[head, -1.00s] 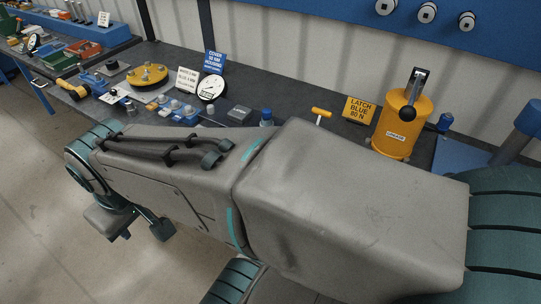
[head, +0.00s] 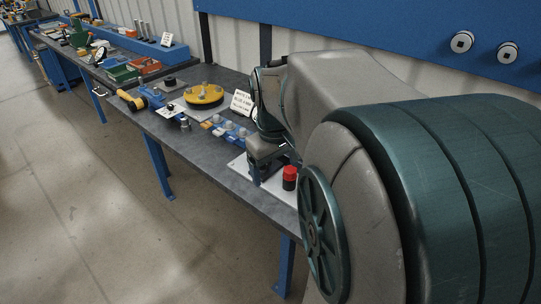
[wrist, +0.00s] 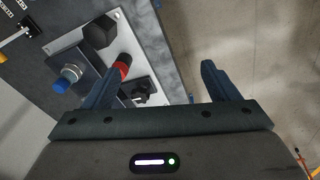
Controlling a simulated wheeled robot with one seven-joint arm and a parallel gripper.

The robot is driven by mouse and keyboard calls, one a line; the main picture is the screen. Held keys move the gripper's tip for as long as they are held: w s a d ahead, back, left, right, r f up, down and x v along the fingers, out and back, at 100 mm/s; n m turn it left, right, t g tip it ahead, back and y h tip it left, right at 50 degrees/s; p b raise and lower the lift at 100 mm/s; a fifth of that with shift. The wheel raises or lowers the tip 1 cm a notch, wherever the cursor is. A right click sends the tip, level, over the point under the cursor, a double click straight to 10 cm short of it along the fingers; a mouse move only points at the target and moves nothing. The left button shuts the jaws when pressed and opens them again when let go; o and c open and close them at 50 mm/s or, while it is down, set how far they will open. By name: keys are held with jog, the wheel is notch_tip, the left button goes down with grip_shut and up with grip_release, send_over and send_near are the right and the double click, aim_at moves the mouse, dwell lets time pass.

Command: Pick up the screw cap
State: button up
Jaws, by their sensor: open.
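A red-topped black round piece (head: 290,173) stands at the front edge of the bench; I cannot tell if it is the screw cap. It shows in the wrist view (wrist: 123,66), partly hidden behind the left finger. A blue cap (wrist: 61,86) by a metal fitting and a black faceted knob (wrist: 100,32) are other candidates in the wrist view. My gripper (wrist: 165,78) is open and empty. Its gap lies over the bench edge and floor, right of these pieces. In the head view, my gripper is only partly visible, left of the red-topped piece.
The pieces sit on a light plate (wrist: 135,45) on the dark bench. A black fitting (wrist: 144,91) lies near the left finger. Small blue fittings (head: 228,128) and a yellow disc (head: 204,94) stand farther left on the bench. Open floor (head: 80,200) lies in front.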

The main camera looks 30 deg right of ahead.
jog(key=w+d+f+n+g+y+b, duration=0.15)
jog(key=d+f, duration=0.25)
jog(key=d, duration=0.4)
jog(key=w+d+f+m+h+b, duration=0.1)
jog(key=w+d+f+b, duration=0.15)
jog(key=d, duration=0.55)
jog(key=shift+n+y, duration=0.25)
notch_tip(320, 180, down, 8)
jog(key=shift+w+d+f+p, duration=0.15)
jog(key=shift+p, duration=0.15)
jog(key=shift+f, duration=2.95)
jog(key=c, duration=1.1)
